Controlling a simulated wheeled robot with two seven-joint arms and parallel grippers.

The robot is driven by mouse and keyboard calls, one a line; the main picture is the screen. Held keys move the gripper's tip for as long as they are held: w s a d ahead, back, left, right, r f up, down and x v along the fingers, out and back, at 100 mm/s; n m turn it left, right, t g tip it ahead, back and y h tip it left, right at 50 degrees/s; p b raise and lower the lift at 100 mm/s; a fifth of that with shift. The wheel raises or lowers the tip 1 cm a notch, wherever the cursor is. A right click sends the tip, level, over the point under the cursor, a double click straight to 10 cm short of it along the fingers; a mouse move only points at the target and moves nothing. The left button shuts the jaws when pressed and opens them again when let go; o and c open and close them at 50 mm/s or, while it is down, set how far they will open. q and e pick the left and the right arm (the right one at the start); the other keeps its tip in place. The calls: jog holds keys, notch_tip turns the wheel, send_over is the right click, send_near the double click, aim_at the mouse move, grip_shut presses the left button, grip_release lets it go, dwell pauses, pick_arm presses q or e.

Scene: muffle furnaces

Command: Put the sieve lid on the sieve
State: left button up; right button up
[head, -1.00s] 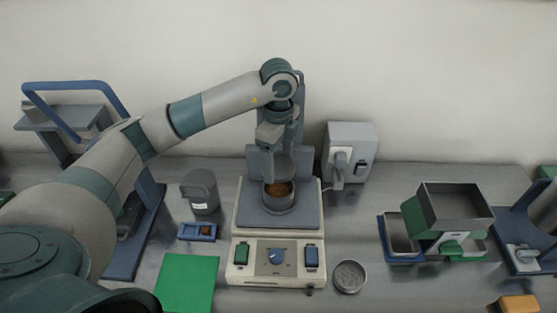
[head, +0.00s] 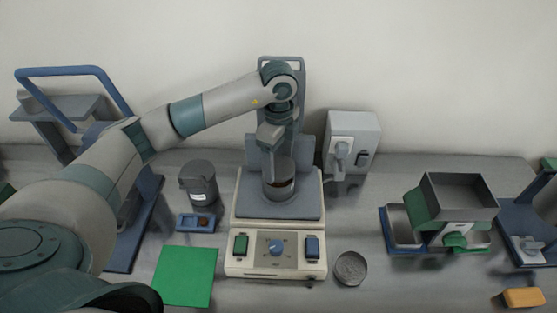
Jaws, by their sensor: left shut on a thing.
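The sieve (head: 280,194) is a grey round pan on the plate of the shaker machine, with brown material showing inside it. The sieve lid (head: 283,167) is a grey disc held over the sieve. My left gripper (head: 271,150) comes down from above and is shut on the lid near its left side. Only a thin strip of the brown contents shows below the lid. I cannot tell whether the lid's edge touches the sieve rim. My right gripper is not in view.
The shaker (head: 275,250) has a control panel in front and a frame behind. A grey lidded container (head: 199,184), a small blue tray (head: 197,222) and a green mat (head: 186,276) are left. A round mesh dish (head: 351,268) is right; a grey box (head: 351,142) stands behind.

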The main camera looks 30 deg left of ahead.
pick_arm(q)
jog(key=shift+f+b, duration=0.3)
dwell(0.7)
jog(key=shift+f, duration=0.25)
dwell(0.6)
jog(key=shift+f+b, duration=0.4)
jog(key=shift+b, duration=0.15)
